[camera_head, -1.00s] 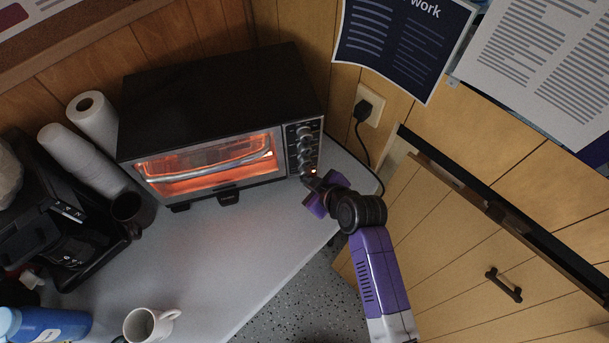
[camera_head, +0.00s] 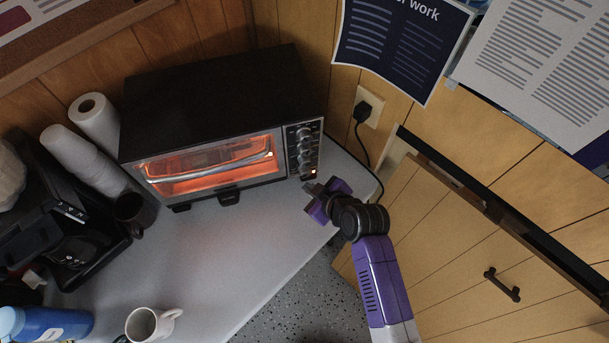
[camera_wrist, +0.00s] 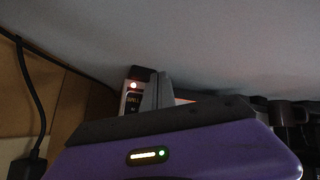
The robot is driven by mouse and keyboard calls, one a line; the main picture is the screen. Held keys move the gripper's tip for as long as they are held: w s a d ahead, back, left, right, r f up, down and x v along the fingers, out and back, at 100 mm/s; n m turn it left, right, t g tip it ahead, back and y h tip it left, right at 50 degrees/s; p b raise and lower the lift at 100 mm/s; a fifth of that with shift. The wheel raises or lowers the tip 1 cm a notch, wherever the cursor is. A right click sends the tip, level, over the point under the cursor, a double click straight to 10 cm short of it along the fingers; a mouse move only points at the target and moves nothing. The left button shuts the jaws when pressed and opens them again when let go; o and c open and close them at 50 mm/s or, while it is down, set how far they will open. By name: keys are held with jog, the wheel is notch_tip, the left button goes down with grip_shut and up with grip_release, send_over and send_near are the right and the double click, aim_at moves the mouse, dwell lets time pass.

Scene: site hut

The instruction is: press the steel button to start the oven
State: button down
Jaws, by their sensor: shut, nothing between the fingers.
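The oven (camera_head: 215,90) is a black toaster oven with a glass door, and its inside glows orange. The light also shows in the wrist view (camera_wrist: 134,85), beside my fingers. The steel button is too small to make out clearly at the panel's bottom, close to my fingertips. My gripper (camera_head: 309,187) is shut and empty, just in front of the panel's lower end, seemingly a little apart from it. My fingers also show in the wrist view (camera_wrist: 157,91).
The grey counter (camera_head: 215,255) is clear in front of the oven. A white mug (camera_head: 142,325), a blue bottle (camera_head: 50,325), a dark cup (camera_head: 134,212) and a black coffee machine (camera_head: 70,235) stand at left. A plugged-in cord (camera_head: 360,140) runs along the wall at right.

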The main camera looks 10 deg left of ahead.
jog(key=shift+s+d+p, duration=0.3)
jog(key=shift+s, duration=0.45)
jog(key=shift+s+d+p, duration=0.25)
jog(key=shift+s+d, duration=0.1)
jog(key=shift+s, duration=0.45)
jog(key=shift+s+d+p, duration=0.3)
jog(key=shift+s, duration=0.45)
